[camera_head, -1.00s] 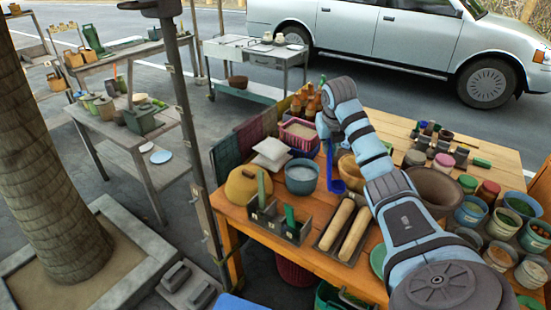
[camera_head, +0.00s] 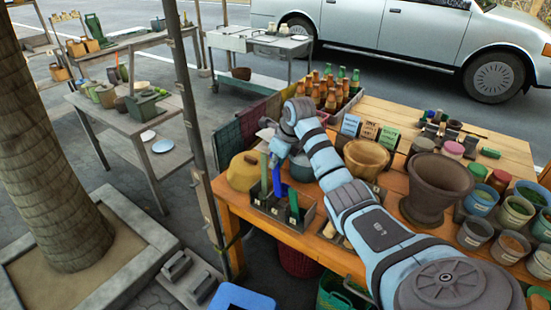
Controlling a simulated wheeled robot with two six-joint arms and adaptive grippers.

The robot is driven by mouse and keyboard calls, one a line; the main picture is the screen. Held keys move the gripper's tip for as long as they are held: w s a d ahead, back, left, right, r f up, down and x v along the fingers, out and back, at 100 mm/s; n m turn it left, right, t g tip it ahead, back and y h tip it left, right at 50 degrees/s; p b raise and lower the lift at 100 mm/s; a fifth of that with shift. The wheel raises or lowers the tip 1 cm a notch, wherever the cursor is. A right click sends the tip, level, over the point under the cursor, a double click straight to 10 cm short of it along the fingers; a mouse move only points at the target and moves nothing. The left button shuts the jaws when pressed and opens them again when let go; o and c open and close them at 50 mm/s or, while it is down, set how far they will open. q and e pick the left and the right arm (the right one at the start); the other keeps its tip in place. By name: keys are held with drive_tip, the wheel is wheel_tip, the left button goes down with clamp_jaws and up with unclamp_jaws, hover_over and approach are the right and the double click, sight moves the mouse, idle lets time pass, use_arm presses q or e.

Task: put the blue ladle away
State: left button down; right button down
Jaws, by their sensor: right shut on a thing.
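The blue ladle (camera_head: 277,180) hangs upright from my right gripper (camera_head: 273,150), which is shut on it. The ladle is over the middle of a dark divided holder (camera_head: 282,214) at the table's front left. Green utensils stand in the holder on both sides of the ladle, one at left (camera_head: 264,174) and one at right (camera_head: 293,205). I cannot tell whether the ladle's lower end is inside the holder or just above it. The fingertips are small and partly hidden by the wrist. My left gripper is not in view.
A wide brown pot (camera_head: 436,185) and a tan bowl (camera_head: 366,157) stand to the right. Bottles (camera_head: 328,92) fill a crate at the back.

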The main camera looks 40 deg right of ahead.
sight(276, 178)
wheel_tip(276, 178, down, 7)
drive_tip(key=b, duration=0.3)
drive_tip(key=shift+f+b, duration=0.1)
drive_tip(key=shift+b, duration=0.2)
drive_tip(key=c, duration=1.7)
unclamp_jaws()
drive_tip(key=shift+o, duration=0.2)
